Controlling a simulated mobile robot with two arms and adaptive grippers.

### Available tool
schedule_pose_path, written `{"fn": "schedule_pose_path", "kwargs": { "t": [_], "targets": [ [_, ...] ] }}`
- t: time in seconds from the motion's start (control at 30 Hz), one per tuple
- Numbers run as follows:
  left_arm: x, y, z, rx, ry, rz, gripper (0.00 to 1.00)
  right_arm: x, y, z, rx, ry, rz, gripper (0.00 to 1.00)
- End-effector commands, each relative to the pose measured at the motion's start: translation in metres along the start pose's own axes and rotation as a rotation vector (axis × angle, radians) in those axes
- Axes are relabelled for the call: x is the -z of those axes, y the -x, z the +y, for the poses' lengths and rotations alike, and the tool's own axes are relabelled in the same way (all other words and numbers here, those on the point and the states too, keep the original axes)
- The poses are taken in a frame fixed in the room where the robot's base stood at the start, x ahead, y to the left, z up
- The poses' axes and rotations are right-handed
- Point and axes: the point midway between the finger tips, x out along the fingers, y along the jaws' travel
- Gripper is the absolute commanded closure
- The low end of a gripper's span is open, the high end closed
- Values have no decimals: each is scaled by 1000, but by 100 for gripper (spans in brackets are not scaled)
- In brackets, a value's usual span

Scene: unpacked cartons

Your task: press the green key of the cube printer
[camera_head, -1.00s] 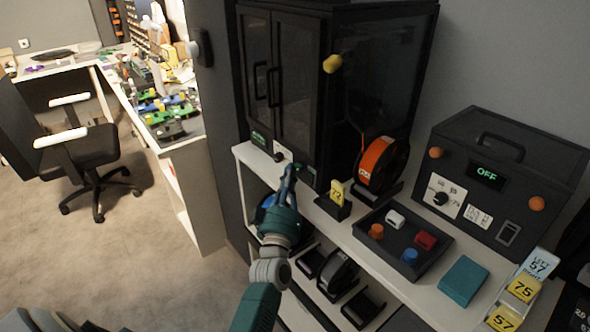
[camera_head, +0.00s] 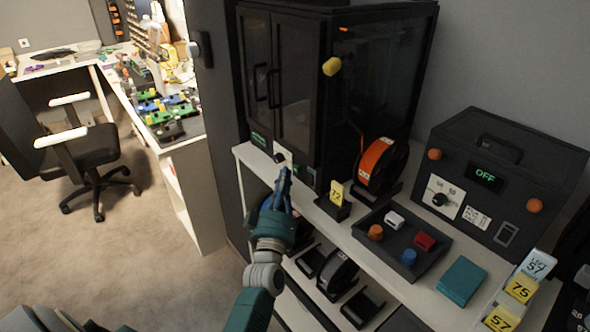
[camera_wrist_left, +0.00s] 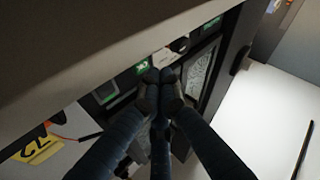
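The cube printer appears to be the black cabinet (camera_head: 285,62) with two glazed doors and dark side panels. Its lower front strip carries a green label or display (camera_head: 259,139), a black knob on a white plate (camera_head: 280,157) and further green elements to the right. In the left wrist view a small green key (camera_wrist_left: 143,67) lies between the knob (camera_wrist_left: 180,45) and a green-lit panel (camera_wrist_left: 105,92). My left gripper (camera_wrist_left: 162,76) is shut and empty. Its tips are at the strip, just beside the green key; whether they touch it I cannot tell. My right gripper is out of view.
On the white shelf stand a yellow tag marked 72 (camera_head: 337,193), an orange spool (camera_head: 378,160), a dark tray (camera_head: 375,252) with coloured knobs, a teal block (camera_head: 462,280) and a black box reading OFF (camera_head: 490,165). Spools sit on the shelf below.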

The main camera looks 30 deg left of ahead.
Motion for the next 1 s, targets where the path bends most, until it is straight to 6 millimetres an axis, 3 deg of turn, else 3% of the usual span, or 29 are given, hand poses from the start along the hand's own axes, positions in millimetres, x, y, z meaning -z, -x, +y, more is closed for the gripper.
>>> {"fn": "schedule_pose_path", "kwargs": {
  "t": [0.6,1.0],
  "targets": [
    [24,32,-23,0,-2,-1,100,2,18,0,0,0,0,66],
    [25,35,-26,0,0,0,100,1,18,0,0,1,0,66]
  ]
}}
